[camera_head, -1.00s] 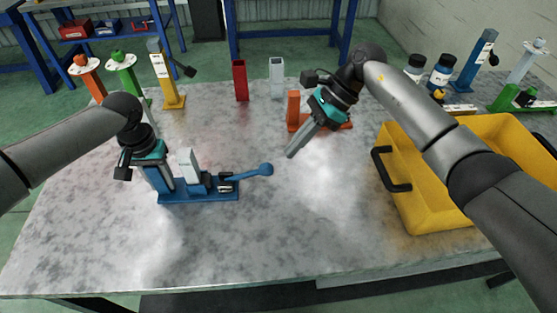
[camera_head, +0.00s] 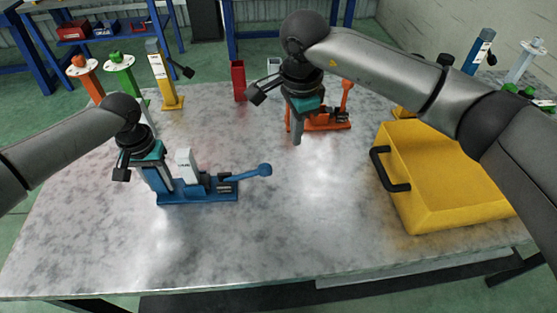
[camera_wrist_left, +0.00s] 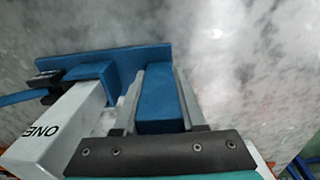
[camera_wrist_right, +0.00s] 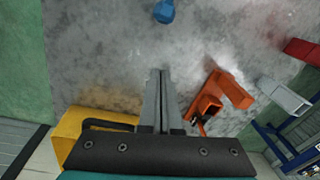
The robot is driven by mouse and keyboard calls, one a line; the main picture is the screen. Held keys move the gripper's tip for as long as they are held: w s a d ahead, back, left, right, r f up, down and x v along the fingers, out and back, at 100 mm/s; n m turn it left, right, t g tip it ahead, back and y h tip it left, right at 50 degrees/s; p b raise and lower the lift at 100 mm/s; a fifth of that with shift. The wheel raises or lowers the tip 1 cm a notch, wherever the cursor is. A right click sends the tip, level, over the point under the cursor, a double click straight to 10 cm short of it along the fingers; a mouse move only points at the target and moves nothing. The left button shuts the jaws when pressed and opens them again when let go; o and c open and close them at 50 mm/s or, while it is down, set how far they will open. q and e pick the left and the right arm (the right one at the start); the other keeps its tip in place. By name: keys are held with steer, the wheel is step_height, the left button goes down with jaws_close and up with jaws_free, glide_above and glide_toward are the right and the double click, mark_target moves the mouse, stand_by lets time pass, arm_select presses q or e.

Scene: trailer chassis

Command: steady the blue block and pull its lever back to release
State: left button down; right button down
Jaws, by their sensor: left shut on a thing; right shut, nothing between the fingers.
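The blue block (camera_head: 200,192) sits on the table left of centre, with a flat blue base and a white upright post (camera_head: 185,165). Its lever (camera_head: 245,173) lies low and points right, ending in a round blue knob (camera_head: 265,170). My left gripper (camera_head: 165,188) is shut on the block's blue upright; the left wrist view shows the fingers on both sides of this upright (camera_wrist_left: 160,100). My right gripper (camera_head: 297,140) is shut and empty above the table, behind and to the right of the knob. In the right wrist view the knob (camera_wrist_right: 164,11) shows at the top, apart from the fingertips (camera_wrist_right: 158,75).
An orange lever block (camera_head: 325,122) stands just behind my right gripper. A yellow bin (camera_head: 430,205) with a black handle is at the right. A red holder (camera_head: 239,80) and a yellow post (camera_head: 165,75) stand at the back. The front of the table is clear.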

mark_target(247, 175)
steer(key=shift+f, duration=0.1)
steer(key=f, duration=0.6)
steer(key=w+f, duration=0.1)
steer(key=f, duration=0.3)
steer(key=shift+a, duration=0.1)
steer(key=shift+s+a+r, duration=0.2)
steer(key=shift+a+r, duration=0.1)
steer(key=shift+a, duration=0.35)
steer(key=shift+s+a+r, duration=0.2)
steer(key=shift+a+r, duration=0.05)
steer(key=shift+a, duration=0.35)
steer(key=shift+s+a+r, duration=0.2)
steer(key=shift+a, duration=0.25)
steer(key=shift+r, duration=0.1)
steer(key=shift+a+r, duration=0.2)
steer(key=shift+r, duration=0.05)
steer(key=shift+a+r, duration=0.2)
steer(key=shift+r, duration=0.25)
